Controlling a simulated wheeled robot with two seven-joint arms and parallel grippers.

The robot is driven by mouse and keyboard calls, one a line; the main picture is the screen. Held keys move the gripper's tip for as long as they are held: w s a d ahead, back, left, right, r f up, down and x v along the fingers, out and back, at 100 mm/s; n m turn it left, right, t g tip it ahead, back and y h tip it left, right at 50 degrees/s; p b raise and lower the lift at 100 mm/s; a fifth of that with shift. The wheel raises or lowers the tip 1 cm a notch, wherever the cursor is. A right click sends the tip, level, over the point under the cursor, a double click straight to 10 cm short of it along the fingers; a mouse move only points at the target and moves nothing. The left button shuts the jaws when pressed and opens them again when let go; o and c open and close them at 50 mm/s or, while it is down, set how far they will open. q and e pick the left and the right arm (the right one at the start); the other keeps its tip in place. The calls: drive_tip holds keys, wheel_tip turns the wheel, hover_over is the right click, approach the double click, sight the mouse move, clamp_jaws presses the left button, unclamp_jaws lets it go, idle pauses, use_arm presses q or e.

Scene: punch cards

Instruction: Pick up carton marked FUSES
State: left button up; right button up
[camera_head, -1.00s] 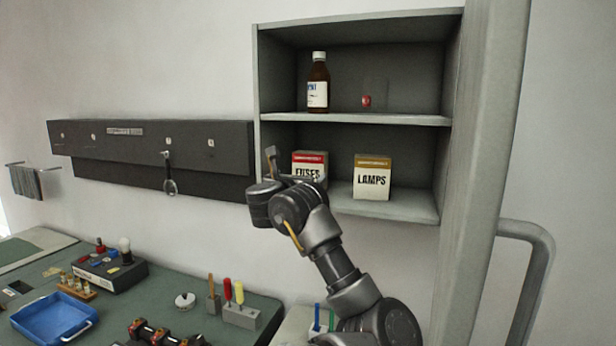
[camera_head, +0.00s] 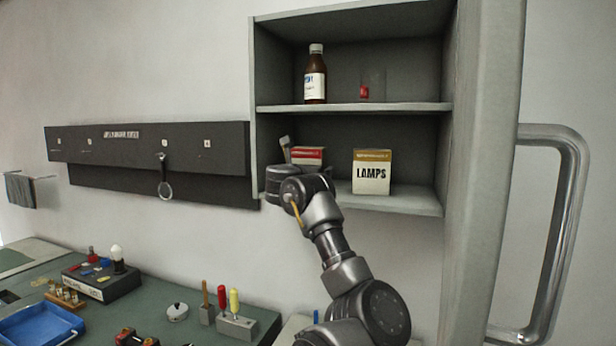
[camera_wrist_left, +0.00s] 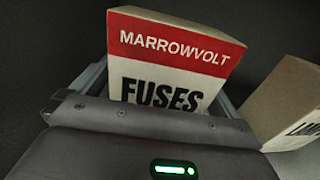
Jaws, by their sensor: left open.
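The FUSES carton (camera_head: 309,154), white with a red top band, stands on the lower shelf of the wall cabinet. In the head view my left gripper (camera_head: 293,163) is in front of it and hides most of its face and its lettering. In the left wrist view the FUSES carton (camera_wrist_left: 172,62) shows its red MARROWVOLT band and the word FUSES. My left gripper (camera_wrist_left: 160,92) is open, with a finger on each side of the carton. Whether the fingers touch it cannot be told. The carton's lower part is hidden by the gripper body. My right gripper is not in view.
The LAMPS carton (camera_head: 371,173) stands close to the right; its edge shows in the wrist view (camera_wrist_left: 285,100). A brown bottle (camera_head: 315,78) and a small red item (camera_head: 365,91) are on the upper shelf (camera_head: 420,107). The cabinet's side walls bound the space.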

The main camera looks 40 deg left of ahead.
use_arm(q)
drive_tip(key=shift+r, duration=0.1)
drive_tip(key=shift+c, duration=0.4)
drive_tip(key=c, duration=0.7)
drive_tip(key=shift+c, duration=0.9)
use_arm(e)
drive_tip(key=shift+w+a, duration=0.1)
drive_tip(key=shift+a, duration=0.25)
